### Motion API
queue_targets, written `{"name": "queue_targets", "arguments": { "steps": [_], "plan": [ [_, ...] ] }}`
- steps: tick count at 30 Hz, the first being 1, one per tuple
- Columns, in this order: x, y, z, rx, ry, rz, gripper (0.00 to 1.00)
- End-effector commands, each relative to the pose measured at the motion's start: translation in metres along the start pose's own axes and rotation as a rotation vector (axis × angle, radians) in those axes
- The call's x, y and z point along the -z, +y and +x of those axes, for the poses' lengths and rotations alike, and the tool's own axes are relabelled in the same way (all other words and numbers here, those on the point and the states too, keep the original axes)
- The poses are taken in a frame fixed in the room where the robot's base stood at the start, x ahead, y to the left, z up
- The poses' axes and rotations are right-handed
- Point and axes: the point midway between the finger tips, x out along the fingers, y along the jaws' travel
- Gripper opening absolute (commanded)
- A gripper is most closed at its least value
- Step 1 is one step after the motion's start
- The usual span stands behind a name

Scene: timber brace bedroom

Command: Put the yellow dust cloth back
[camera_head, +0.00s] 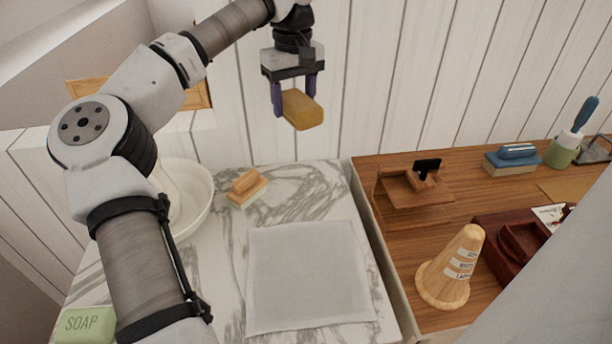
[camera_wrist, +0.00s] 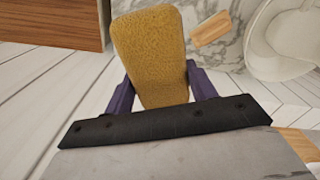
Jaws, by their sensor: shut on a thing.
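My gripper (camera_head: 297,100) is at the upper middle of the head view, raised above the marble top, in front of the white plank wall. It is shut on a yellow block (camera_head: 303,111) with a rough, sponge-like surface. In the wrist view the yellow block (camera_wrist: 150,50) sits between the two purple fingers and sticks out past them. It looks like a thick block rather than a flat cloth. No other yellow cloth shows. A flat white cloth or mat (camera_head: 308,278) lies on the marble top (camera_head: 330,190), below and apart from the block.
A wooden-handled brush (camera_head: 247,187) and a white basin (camera_head: 198,205) are on the marble's left, with green soap (camera_head: 84,325) in front. The wooden top (camera_head: 400,235) at right holds a wooden stand (camera_head: 412,186), a wooden cone (camera_head: 455,265), a blue brush (camera_head: 512,158) and a dark red box (camera_head: 515,240).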

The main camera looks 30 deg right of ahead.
Motion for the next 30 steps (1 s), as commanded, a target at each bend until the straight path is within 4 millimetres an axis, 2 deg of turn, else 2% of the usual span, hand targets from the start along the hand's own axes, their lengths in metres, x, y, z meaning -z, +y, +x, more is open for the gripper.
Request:
{"name": "queue_targets", "arguments": {
  "steps": [9,15,23,30],
  "plan": [
    [-0.001,-0.001,0.084,0.002,-0.005,0.001,0.35],
    [-0.001,0.0,0.128,0.001,-0.003,0.001,0.35],
    [-0.001,0.0,0.15,0.001,-0.001,-0.001,0.35],
    [-0.002,0.0,0.183,0.0,-0.003,0.0,0.35]
  ]
}}
